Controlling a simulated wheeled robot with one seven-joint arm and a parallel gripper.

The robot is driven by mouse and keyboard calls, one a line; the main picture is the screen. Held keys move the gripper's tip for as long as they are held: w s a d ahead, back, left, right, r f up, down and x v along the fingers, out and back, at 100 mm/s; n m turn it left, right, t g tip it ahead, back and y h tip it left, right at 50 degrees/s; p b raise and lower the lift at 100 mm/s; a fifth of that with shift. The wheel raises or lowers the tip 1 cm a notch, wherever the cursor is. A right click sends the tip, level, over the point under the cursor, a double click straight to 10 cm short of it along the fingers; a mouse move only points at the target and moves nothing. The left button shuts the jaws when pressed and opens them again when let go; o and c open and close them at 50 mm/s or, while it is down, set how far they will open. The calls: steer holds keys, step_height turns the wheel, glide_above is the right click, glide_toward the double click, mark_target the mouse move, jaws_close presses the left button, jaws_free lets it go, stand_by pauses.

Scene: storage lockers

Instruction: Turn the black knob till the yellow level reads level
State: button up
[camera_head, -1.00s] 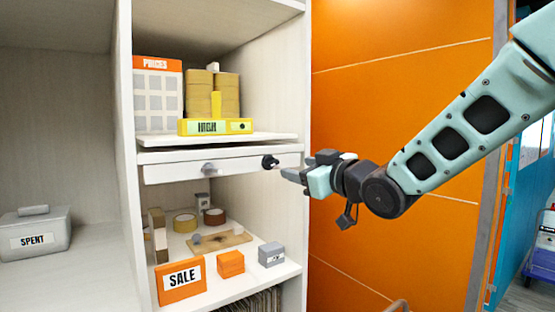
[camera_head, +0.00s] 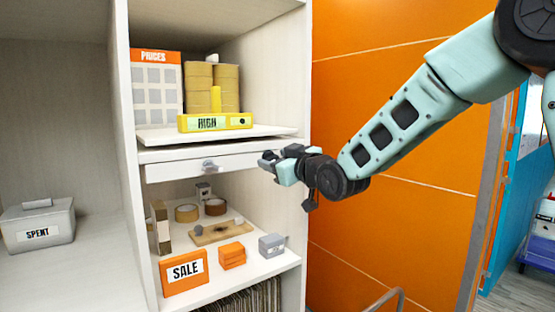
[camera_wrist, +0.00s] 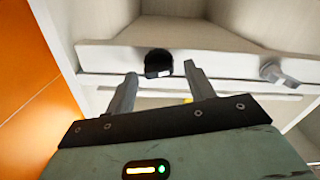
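The yellow level (camera_head: 215,122) lies on the upper white shelf board, and its label reads HIGH. The black knob (camera_wrist: 158,63) is on the front edge of that shelf unit, at its right end in the head view, where my gripper (camera_head: 268,160) hides most of it. In the wrist view my gripper (camera_wrist: 160,71) is open, with one finger to each side of the knob. The knob shows between and just beyond the fingertips. I see gaps at both sides and cannot tell any contact.
A grey knob (camera_head: 209,165) sits mid-front on the same edge. Behind the level stand yellow stacks (camera_head: 198,90) and a PRICES board (camera_head: 156,90). Below are a SALE box (camera_head: 184,273), tape rolls and small boxes. The locker's right side wall (camera_head: 290,215) is near my gripper.

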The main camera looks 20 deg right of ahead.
steer(key=c, duration=0.9)
steer(key=shift+o, duration=0.2)
steer(key=n+b, duration=0.4)
steer(key=b, duration=0.4)
steer(key=shift+f, duration=0.1)
steer(key=o, duration=1)
steer(key=shift+s, duration=0.1)
